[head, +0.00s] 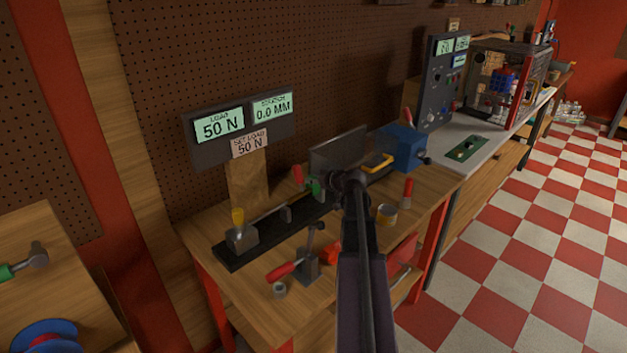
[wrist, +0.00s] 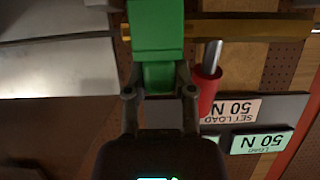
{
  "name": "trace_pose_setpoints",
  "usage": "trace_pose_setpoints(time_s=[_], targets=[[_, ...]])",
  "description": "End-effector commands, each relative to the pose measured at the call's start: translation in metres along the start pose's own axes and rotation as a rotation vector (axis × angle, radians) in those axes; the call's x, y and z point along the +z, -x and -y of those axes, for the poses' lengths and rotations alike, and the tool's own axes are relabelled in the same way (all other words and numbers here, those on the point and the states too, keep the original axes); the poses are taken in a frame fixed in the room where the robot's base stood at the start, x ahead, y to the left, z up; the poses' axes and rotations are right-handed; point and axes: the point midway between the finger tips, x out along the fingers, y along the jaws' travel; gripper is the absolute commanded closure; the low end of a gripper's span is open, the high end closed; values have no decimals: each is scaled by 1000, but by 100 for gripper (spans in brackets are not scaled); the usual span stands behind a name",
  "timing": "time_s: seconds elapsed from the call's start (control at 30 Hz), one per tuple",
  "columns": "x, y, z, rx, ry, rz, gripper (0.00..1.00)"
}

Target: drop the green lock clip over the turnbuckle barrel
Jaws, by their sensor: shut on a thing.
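My gripper (wrist: 160,88) is shut on the green lock clip (wrist: 158,35), which fills the top middle of the wrist view. In the head view a small green part of the clip (head: 316,186) shows at the left of my gripper (head: 338,183), over the black bench rig. A brass-coloured bar, seemingly the turnbuckle barrel (wrist: 235,28), runs across behind the clip in the wrist view. The clip hides its middle, and I cannot tell whether they touch. In the head view my gripper and arm hide the barrel.
A red-handled lever (wrist: 208,88) stands close beside my gripper's fingers. The load display (head: 220,126) reads 50 N, with a set-load label (head: 249,144) below.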

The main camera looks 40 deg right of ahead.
Motion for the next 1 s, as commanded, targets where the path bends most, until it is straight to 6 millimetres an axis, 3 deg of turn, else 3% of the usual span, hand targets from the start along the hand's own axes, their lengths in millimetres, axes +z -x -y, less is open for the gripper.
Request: trace_pose_setpoints(time_s=[0.13, 0.17, 0.27, 1.0], targets=[[0, 0, 0, 0, 1, 1, 100], [0, 0, 0, 0, 1, 1, 58], [0, 0, 0, 0, 0, 1, 29], [-4, 2, 0, -1, 0, 0, 27]])
